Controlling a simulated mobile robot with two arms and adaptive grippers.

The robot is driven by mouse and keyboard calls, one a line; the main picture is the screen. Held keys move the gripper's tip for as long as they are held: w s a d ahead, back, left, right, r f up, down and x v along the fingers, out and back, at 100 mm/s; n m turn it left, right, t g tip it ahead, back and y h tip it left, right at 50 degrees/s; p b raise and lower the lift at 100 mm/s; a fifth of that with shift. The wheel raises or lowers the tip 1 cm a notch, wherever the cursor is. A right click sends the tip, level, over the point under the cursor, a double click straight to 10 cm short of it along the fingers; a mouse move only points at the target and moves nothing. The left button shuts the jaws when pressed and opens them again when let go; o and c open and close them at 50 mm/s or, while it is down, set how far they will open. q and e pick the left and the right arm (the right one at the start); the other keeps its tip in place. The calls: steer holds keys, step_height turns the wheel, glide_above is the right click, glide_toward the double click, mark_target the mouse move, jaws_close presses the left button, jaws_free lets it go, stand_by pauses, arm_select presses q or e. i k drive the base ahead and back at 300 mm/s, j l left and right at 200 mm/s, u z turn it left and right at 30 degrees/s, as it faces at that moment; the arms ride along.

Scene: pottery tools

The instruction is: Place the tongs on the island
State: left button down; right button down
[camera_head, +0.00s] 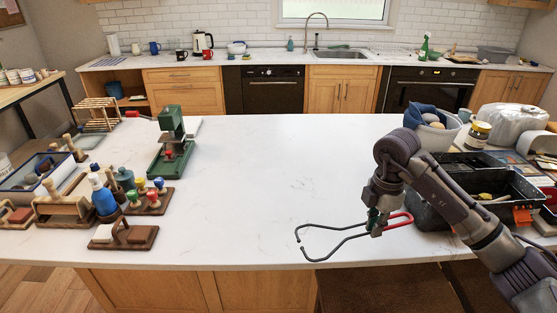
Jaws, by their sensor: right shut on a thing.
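The tongs (332,229) have dark, bent wire jaws and a red handle that loops to the right. My right gripper (376,224) is shut on the tongs near the red handle. It holds them over the front right part of the white island top (270,190), with the dark jaws pointing left. Whether the tongs touch the surface cannot be told. My left gripper is not in view.
A black toolbox (488,185), a bowl with a blue cloth (430,117) and a jar (477,134) stand at the right. A green press (171,140), a blue bottle (103,197) and wooden tool stands fill the left. The middle of the island is clear.

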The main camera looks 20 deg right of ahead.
mark_target(273, 168)
steer(key=i, duration=1.3)
